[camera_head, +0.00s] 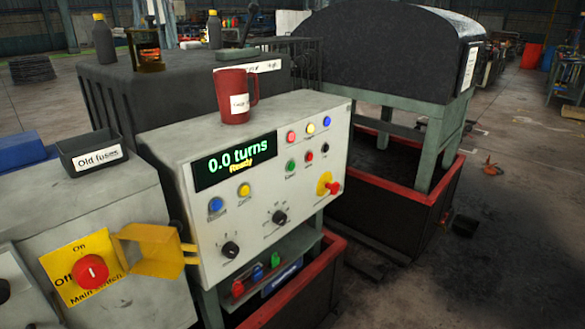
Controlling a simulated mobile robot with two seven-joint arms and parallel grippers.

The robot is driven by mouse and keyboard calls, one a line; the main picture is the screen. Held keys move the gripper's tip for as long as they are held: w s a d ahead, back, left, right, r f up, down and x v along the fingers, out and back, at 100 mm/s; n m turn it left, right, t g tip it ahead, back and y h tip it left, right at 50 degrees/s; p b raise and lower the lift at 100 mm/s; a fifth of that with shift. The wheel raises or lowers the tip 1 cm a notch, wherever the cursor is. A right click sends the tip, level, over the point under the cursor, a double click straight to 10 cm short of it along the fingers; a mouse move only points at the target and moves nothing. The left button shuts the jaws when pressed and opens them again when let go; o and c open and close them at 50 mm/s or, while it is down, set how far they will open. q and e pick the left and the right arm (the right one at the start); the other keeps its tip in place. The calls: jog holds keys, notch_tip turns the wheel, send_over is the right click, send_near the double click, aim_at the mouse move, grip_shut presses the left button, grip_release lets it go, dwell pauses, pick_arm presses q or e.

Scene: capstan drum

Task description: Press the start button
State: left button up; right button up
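The control panel (262,240) is a white sloped box in the middle of the head view. A green button (291,165) sits right of the display, beside a red button (309,157) and a black button (325,147). Above them are another red button (290,137), a yellow one (310,128) and a blue one (326,121). A larger blue button (215,205) and yellow button (244,190) are below the display. The labels are too small to read, so I cannot tell which is start. Neither gripper is in view.
A red mug (234,98) stands on top of the panel. A red mushroom knob (332,188) sits at the panel's right. A yellow hinged flap (152,252) sticks out beside the red main switch (91,272). An "Old fuses" box (92,154) stands left. The panel's front looks unobstructed.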

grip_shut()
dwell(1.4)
